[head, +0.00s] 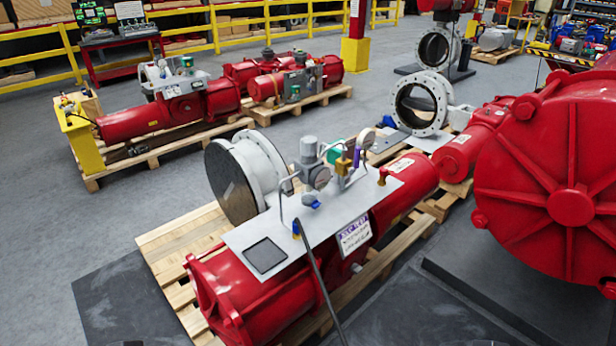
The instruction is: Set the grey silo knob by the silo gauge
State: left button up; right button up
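A red valve actuator (270,300) lies on a wooden pallet in the middle foreground, with a pale grey mounting plate (300,225) on top. A grey upright cylinder with a rounded top (309,147) stands on this plate; it may be the silo knob, but I cannot tell for sure. A round grey gauge-like part (319,178) sits just below it, and a round pale dial (366,138) stands further back. Their faces and readings are too small to read. Neither of my grippers is in view.
A large red actuator housing (560,180) fills the right side. A black disc valve (230,183) stands behind the plate. A thin dark hose (318,275) runs down the actuator's front. Open grey floor (60,225) lies to the left.

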aim_at(309, 144)
jog(key=i+l+u, duration=0.1)
jog(key=u, duration=0.75)
jog(key=i+l+u, duration=0.15)
jog(key=l, duration=0.2)
jog(key=i+l+u, duration=0.35)
jog(key=l, duration=0.35)
jog(key=i+l+u, duration=0.15)
jog(key=l, duration=0.25)
jog(key=i+l, duration=0.15)
jog(key=l, duration=0.15)
jog(key=i+l, duration=0.1)
jog(key=l, duration=0.25)
